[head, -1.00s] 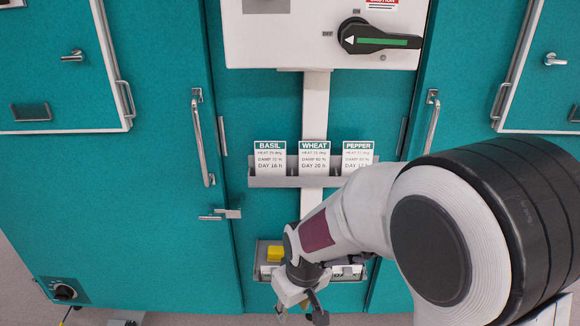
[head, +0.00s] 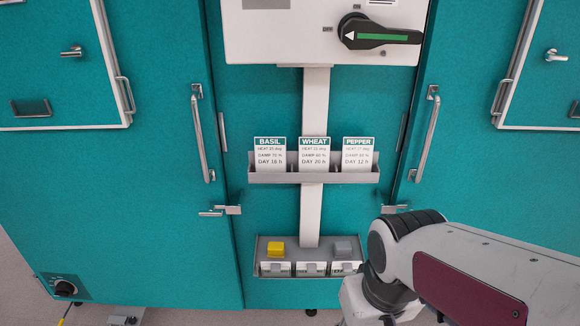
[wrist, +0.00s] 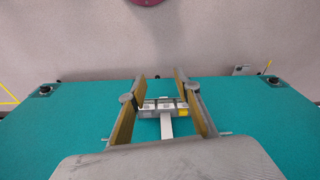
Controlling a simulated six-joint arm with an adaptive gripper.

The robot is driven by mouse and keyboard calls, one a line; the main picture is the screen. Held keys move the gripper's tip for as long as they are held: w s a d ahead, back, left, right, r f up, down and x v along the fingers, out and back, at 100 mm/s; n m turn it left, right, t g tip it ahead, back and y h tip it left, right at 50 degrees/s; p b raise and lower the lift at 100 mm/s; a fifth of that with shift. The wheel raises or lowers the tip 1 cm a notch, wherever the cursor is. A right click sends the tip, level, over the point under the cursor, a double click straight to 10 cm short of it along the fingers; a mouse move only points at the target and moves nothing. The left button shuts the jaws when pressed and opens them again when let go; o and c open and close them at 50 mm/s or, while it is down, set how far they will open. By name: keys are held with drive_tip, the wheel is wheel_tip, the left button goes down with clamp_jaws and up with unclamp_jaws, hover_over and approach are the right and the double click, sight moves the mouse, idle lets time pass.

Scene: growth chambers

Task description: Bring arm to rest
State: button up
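My arm reaches in from the right edge of the head view and bends down at the lower right. Its gripper end is mostly cut off by the bottom edge there. In the wrist view my gripper (wrist: 160,78) is open, with a clear gap between its two fingers and nothing held. The low control box (head: 310,251) with a yellow button (head: 276,248) and a grey button (head: 343,248) shows just left of my wrist in the head view. It also shows beyond the fingers in the wrist view (wrist: 160,113), apart from them.
A card rack (head: 315,179) holds BASIL, WHEAT and PEPPER cards. Above it is a white panel (head: 270,40) with a black rotary handle (head: 380,38). Teal chamber doors with metal handles (head: 202,135) stand on both sides. A dial (head: 65,289) is at lower left.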

drive_tip(key=s+d+r+m+t, duration=0.2)
drive_tip(key=s+d+r, duration=0.3)
drive_tip(key=r, duration=0.3)
drive_tip(key=shift+d+t, duration=0.3)
drive_tip(key=shift+t, duration=0.6)
drive_tip(key=shift+o, duration=0.4)
drive_tip(key=shift+w+f, duration=0.1)
drive_tip(key=shift+f, duration=0.05)
